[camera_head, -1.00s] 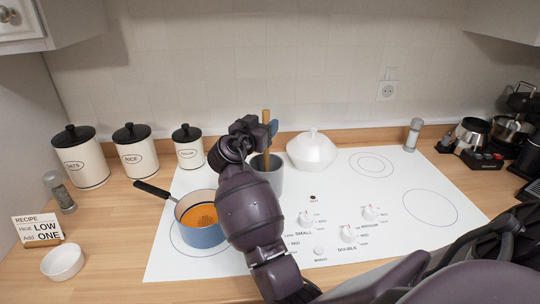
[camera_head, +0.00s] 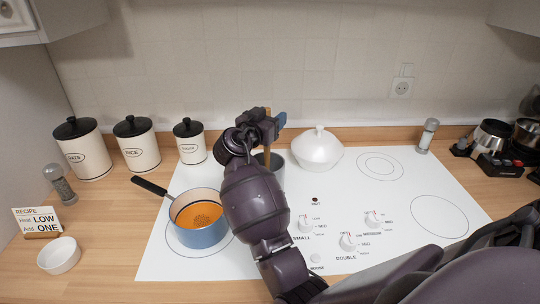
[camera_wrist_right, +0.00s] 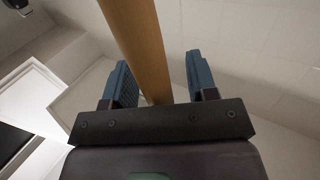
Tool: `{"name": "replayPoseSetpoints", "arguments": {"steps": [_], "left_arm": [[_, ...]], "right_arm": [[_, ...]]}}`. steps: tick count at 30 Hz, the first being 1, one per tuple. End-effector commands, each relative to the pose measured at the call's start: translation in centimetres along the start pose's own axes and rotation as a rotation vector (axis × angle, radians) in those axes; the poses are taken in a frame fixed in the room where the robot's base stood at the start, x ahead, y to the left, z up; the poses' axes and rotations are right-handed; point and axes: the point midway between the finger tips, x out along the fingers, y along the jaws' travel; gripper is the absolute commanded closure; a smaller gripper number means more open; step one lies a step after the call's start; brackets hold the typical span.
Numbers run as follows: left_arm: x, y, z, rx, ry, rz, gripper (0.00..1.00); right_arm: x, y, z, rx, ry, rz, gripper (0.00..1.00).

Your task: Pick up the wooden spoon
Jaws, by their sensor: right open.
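The wooden spoon (camera_head: 267,156) stands upright in a grey utensil holder (camera_head: 278,161) at the back of the white cooktop. Only part of its handle shows; its lower end is hidden inside the holder. My right gripper (camera_head: 274,124) is at the upper part of the handle, above the holder. In the right wrist view the handle (camera_wrist_right: 146,45) passes between the two blue fingers of the gripper (camera_wrist_right: 158,72). The fingers are open, with a clear gap on the right side; the handle lies closer to the left finger. My left gripper is out of view.
A blue pot (camera_head: 203,235) of orange soup stands left of my right forearm. A white lidded dish (camera_head: 318,152) is right of the holder. Canisters (camera_head: 137,150) line the back left. The cooktop's right side (camera_head: 440,185) is clear.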

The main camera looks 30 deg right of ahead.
Motion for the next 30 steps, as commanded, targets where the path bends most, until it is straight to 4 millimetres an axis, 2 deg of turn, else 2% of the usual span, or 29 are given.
{"name": "replayPoseSetpoints", "arguments": {"steps": [4, 5, 15, 25, 30], "left_arm": [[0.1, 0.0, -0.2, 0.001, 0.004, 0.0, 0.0], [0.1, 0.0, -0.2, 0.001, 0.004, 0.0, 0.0], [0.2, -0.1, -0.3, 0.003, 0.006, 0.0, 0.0], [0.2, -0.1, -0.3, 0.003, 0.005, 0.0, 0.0], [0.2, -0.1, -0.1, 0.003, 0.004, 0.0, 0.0]], "right_arm": [[0.0, 0.0, 0.0, 0.0, 0.0, 0.0, 0.47], [0.0, 0.0, 0.0, 0.0, 0.0, 0.0, 0.5], [0.0, 0.0, 0.0, 0.0, 0.0, 0.0, 1.0], [0.0, 0.0, -0.2, 0.001, 0.001, 0.0, 1.0], [0.0, 0.0, -1.7, 0.005, 0.001, -0.001, 1.0]]}}
